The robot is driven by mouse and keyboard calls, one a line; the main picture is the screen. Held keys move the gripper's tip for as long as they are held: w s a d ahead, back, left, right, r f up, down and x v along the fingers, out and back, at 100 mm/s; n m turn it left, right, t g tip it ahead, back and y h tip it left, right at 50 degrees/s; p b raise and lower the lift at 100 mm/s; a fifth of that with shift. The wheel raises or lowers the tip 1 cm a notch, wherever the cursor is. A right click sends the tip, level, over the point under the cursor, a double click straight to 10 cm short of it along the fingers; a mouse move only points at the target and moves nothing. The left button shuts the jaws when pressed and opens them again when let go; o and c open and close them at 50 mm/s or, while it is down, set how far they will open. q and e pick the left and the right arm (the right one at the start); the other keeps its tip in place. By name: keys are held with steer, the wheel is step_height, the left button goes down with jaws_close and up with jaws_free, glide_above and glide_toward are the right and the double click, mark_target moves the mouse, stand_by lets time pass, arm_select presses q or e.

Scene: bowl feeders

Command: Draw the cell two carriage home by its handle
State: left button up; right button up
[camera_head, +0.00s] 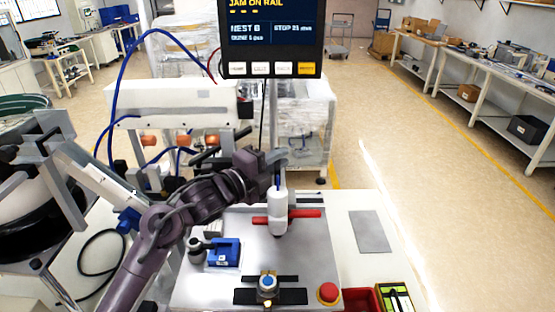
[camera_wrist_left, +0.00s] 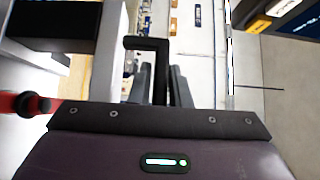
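My left gripper (camera_head: 270,157) is over the back of the grey plate, below the display, in the head view. In the left wrist view its two dark fingers (camera_wrist_left: 160,88) stand apart. A black hooked handle (camera_wrist_left: 148,43) stands between them, with narrow gaps visible on both sides; I cannot tell whether either finger touches it. In the head view the handle is not clearly distinguishable near the gripper. The carriage body cannot be told apart clearly. A white rail housing (camera_head: 165,103) with a dark end block (camera_head: 245,108) is behind the gripper. My right gripper is out of view.
A white cylinder (camera_head: 278,212) with red side arms stands on the grey plate (camera_head: 215,285) just below the gripper. A blue block (camera_head: 224,252), a blue-topped knob (camera_head: 267,283) and a red button (camera_head: 328,292) are nearer. The display (camera_head: 270,38) reads "JAM ON RAIL".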

arm_select(q)
jaws_close()
steer(key=d+b, duration=0.3)
steer(key=d, duration=0.4)
steer(key=shift+o, duration=2.3)
jaws_free()
steer(key=shift+s+d+r, duration=0.1)
steer(key=shift+s+d, duration=0.05)
steer(key=shift+d, duration=0.15)
